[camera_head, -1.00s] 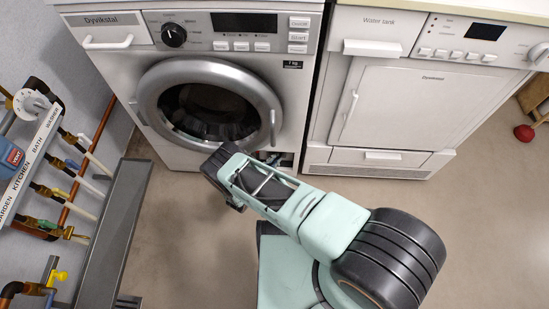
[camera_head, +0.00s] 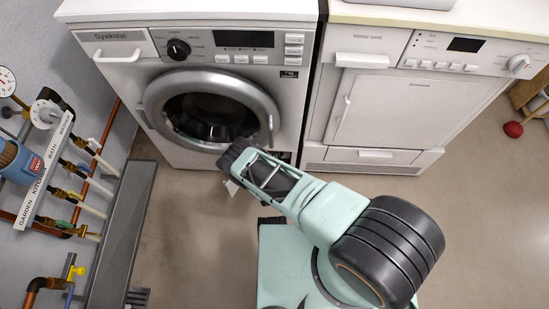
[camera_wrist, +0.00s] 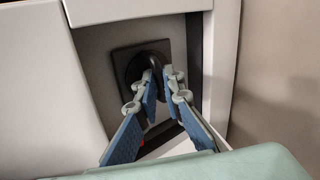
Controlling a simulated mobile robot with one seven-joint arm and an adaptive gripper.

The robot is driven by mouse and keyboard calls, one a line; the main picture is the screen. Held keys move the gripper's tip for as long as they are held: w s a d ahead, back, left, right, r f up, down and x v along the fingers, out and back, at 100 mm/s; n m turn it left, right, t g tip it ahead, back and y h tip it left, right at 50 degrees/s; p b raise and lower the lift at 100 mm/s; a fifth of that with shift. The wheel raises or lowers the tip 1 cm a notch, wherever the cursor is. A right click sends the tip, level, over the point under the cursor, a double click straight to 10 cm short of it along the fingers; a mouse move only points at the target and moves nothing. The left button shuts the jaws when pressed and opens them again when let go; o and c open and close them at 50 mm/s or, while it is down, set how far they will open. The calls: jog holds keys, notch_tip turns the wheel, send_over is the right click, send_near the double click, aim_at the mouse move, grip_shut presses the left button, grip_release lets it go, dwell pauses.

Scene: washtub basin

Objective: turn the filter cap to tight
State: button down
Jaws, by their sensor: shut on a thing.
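The filter cap (camera_wrist: 150,60) is a dark round cap with a raised grip, set in a black square plate inside a recess low on the washing machine. It shows in the wrist view. In the head view my arm hides it. My gripper (camera_wrist: 160,78) has its two fingers on either side of the cap's grip, shut on it. In the head view my gripper (camera_head: 235,155) is at the lower front of the washing machine (camera_head: 290,110), below the round door. The cap's turn angle and tightness cannot be read.
A pale flap (camera_head: 231,187) sticks out below my gripper. A dryer (camera_head: 385,110) stands to the right. Pipes and valves with a label board (camera_head: 45,172) line the left wall, above a grey trough (camera_head: 122,230). Open floor lies at right.

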dwell(0.4)
jog(key=c, duration=2.3)
grip_release()
